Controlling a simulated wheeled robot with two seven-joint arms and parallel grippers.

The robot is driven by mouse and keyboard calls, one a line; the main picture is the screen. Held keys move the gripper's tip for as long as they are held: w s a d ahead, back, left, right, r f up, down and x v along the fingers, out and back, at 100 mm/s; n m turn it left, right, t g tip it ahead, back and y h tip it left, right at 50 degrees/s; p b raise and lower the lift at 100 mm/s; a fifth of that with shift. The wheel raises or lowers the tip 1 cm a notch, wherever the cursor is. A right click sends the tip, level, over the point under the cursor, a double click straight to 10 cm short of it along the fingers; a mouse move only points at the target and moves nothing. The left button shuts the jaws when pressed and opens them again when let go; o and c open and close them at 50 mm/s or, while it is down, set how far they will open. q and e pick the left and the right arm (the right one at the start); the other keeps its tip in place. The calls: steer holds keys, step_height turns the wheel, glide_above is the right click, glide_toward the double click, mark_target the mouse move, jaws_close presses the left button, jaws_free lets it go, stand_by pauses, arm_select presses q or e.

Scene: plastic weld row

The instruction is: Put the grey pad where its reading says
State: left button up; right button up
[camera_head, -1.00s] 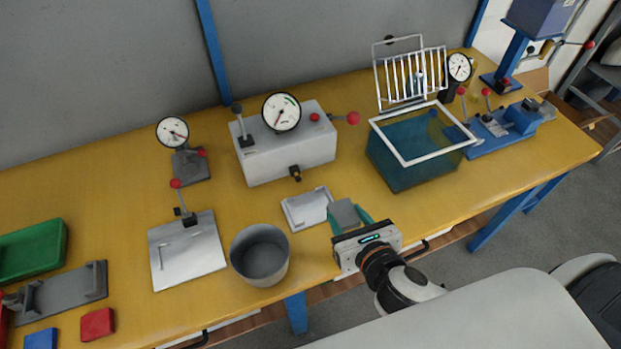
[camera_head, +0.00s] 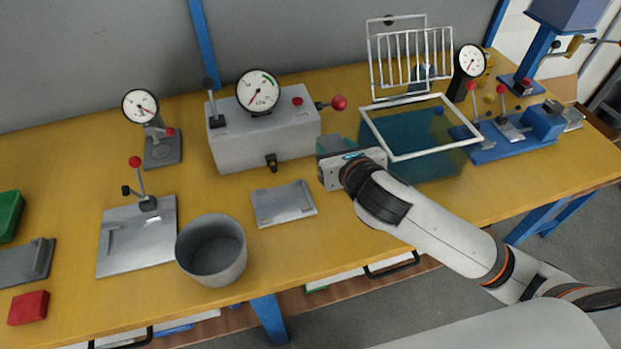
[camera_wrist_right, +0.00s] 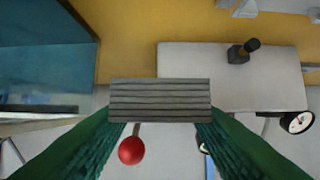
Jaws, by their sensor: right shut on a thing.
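The grey pad (camera_wrist_right: 160,100) shows in the right wrist view as a ribbed grey block held between the green fingers. My right gripper (camera_wrist_right: 160,125) is shut on it. In the head view the right gripper (camera_head: 338,150) is above the table, between the grey box with a dial and the teal tank, and the pad is mostly hidden there. The grey box (camera_head: 262,147) carries a round dial (camera_head: 258,92) with a green arc and a red needle. Its exact reading is too small to tell. My left gripper is not in view.
A flat grey plate (camera_head: 283,203) lies empty in front of the box. A grey bin (camera_head: 211,250) stands left of it. The teal tank (camera_head: 420,160) has a white rim and a wire rack behind. A small dial stand (camera_head: 163,150), a clamp plate (camera_head: 135,250) and a blue fixture (camera_head: 515,140) stand around.

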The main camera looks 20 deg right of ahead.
step_height(320, 180, down, 9)
steer(key=shift+r+b, duration=0.15)
steer(key=shift+b, duration=0.8)
steer(key=shift+r, duration=0.1)
steer(key=o, duration=1)
